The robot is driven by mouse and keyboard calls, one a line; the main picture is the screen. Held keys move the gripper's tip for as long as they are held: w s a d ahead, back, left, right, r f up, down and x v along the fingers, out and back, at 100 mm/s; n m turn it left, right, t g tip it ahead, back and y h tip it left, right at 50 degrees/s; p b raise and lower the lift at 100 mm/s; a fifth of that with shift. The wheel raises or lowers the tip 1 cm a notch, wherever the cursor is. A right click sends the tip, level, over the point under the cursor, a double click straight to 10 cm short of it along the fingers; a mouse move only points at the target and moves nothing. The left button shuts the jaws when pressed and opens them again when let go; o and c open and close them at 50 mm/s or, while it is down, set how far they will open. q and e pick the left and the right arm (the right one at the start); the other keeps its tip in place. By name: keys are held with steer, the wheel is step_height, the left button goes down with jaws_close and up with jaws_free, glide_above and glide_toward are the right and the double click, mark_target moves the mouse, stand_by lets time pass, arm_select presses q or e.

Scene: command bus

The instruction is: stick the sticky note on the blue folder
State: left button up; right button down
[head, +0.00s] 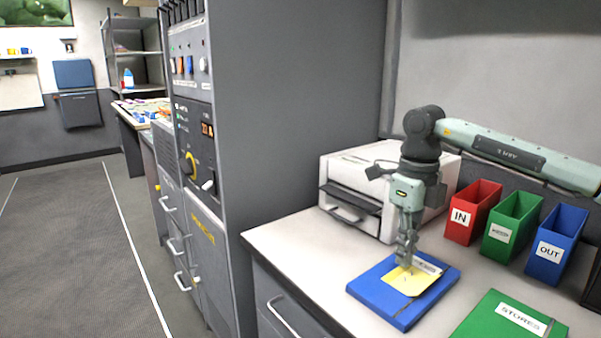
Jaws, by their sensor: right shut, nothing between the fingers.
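The blue folder (384,301) lies flat on the white counter in the head view. A yellow sticky note (409,283) lies on top of the folder, near its middle, with a small mark on it. A white label on the folder shows behind the fingers. My right gripper (405,262) points down over the far edge of the note. Its fingers are shut and hold nothing. I cannot tell whether the fingertips touch the note. My left gripper is not in view.
A green folder (486,318) labelled STORES lies to the right. Red (461,230), green (500,248) and blue (544,268) bins stand behind the folders. A white printer (350,168) stands behind the gripper. A tall grey cabinet (270,100) rises on the left. The counter (310,262) left of the blue folder is clear.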

mark_target(403, 270)
steer(key=shift+f+b, duration=0.45)
steer(key=shift+f, duration=0.3)
steer(key=shift+r, duration=0.1)
stand_by(0.7)
steer(key=shift+r+p, duration=1.65)
steer(key=shift+r, duration=0.8)
steer(key=shift+s+f, duration=0.1)
